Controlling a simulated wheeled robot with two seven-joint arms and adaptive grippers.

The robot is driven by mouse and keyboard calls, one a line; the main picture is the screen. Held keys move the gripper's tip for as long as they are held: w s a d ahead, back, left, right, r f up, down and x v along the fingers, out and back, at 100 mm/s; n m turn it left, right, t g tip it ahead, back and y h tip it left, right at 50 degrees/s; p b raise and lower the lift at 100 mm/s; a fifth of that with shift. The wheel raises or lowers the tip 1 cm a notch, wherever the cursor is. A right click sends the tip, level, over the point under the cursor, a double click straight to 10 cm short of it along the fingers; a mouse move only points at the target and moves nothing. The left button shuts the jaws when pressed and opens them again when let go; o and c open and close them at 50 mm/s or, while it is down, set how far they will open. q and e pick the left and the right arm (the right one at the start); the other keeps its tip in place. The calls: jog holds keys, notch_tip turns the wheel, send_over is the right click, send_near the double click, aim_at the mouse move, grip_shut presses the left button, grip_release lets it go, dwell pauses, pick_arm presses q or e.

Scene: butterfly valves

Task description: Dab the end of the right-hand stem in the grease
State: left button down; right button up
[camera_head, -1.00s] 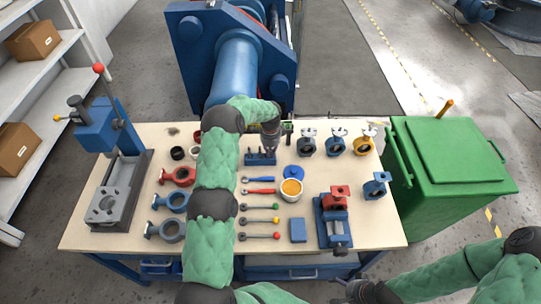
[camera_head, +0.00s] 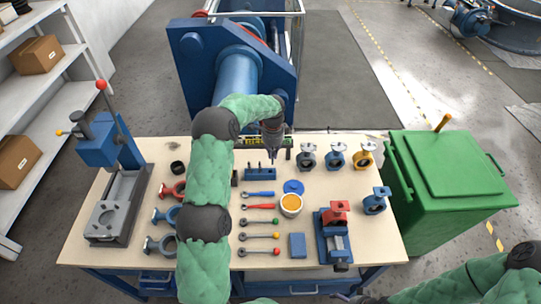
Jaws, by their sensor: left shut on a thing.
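A blue stem rack (camera_head: 260,174) stands at the back middle of the table with small stems upright in it. My left gripper (camera_head: 273,157) points down over the rack's right end, shut on the right-hand stem, which is small and mostly hidden by the fingers. I cannot tell whether the stem's lower end is clear of the rack. The grease is the orange fill in an open white pot (camera_head: 291,205), in front and to the right of the rack. Its blue lid (camera_head: 293,186) lies just behind it. My right gripper is barely at the bottom edge (camera_head: 346,298); its jaws are unclear.
Several tools (camera_head: 260,207) lie left of the pot. A blue block (camera_head: 297,245) and a vise with a red valve body (camera_head: 336,213) are in front and right. Valves (camera_head: 336,157) stand along the back right. A press (camera_head: 115,190) occupies the left end.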

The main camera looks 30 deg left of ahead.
pick_arm(q)
jog(key=s+d+r+b, duration=0.2)
jog(key=s+d, duration=0.8)
jog(key=d, duration=0.4)
jog(key=shift+w+d+f+b, duration=0.1)
jog(key=shift+w+f+b, duration=0.05)
jog(key=shift+f+b, duration=1.25)
jog(key=shift+w+f+b, duration=0.1)
jog(key=shift+f+b, duration=0.9)
jog(key=shift+f, duration=0.75)
jog(key=shift+f, duration=0.55)
notch_tip(320, 180, up, 7)
jog(key=p, duration=0.5)
dwell(0.7)
